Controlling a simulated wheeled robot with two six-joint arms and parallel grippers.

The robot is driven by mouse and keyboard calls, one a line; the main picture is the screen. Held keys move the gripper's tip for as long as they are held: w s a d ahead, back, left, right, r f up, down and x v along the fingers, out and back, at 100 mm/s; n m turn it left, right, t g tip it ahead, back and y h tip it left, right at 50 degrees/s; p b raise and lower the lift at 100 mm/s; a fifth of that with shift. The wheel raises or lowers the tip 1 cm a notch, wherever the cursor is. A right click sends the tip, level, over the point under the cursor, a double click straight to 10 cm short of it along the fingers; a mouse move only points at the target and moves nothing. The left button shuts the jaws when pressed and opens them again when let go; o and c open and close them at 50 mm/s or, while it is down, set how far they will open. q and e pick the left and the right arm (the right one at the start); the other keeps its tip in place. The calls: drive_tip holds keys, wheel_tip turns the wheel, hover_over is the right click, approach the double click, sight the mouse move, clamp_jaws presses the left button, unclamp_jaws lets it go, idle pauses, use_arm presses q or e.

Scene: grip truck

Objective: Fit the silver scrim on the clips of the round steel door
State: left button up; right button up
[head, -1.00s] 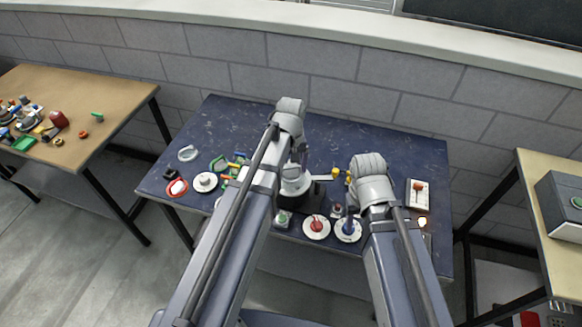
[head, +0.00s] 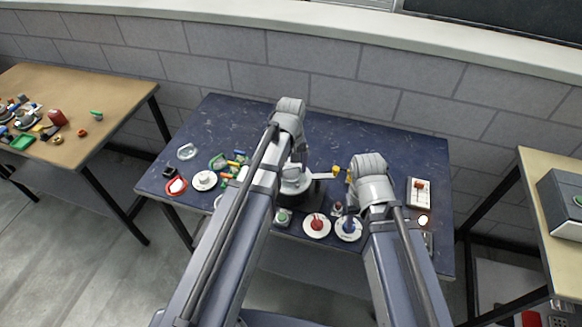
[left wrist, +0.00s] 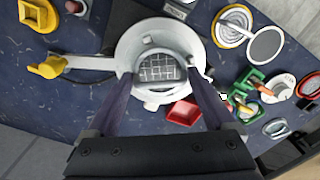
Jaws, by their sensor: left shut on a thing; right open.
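The round steel door (left wrist: 124,54) is a pale ring-shaped fitting at the middle of the left wrist view. It also shows in the head view (head: 292,188), partly under my left wrist. The silver scrim (left wrist: 158,68) is a small dark disc with a light grid, over the door's middle. My left gripper (left wrist: 164,74) is shut on the scrim, a finger at each side. I cannot tell whether the scrim touches the clips. My right gripper (head: 354,196) is open beside the door's right side, its fingers mostly hidden by my wrist.
A grey arm with a yellow end (left wrist: 48,67) sticks out from the door. White plates with a red knob (head: 316,226) and a blue knob (head: 349,227) lie at the front. A red tray (left wrist: 184,112) and green clutter (left wrist: 250,88) lie close by. The table's back is clear.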

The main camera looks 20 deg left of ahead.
sight(291, 167)
use_arm(q)
drive_tip(key=shift+f, duration=0.3)
drive_tip(key=o, duration=1.1)
drive_tip(key=shift+r, duration=0.15)
wheel_tip(291, 167, up, 7)
drive_tip(key=p, duration=0.7)
drive_tip(key=shift+r, duration=0.2)
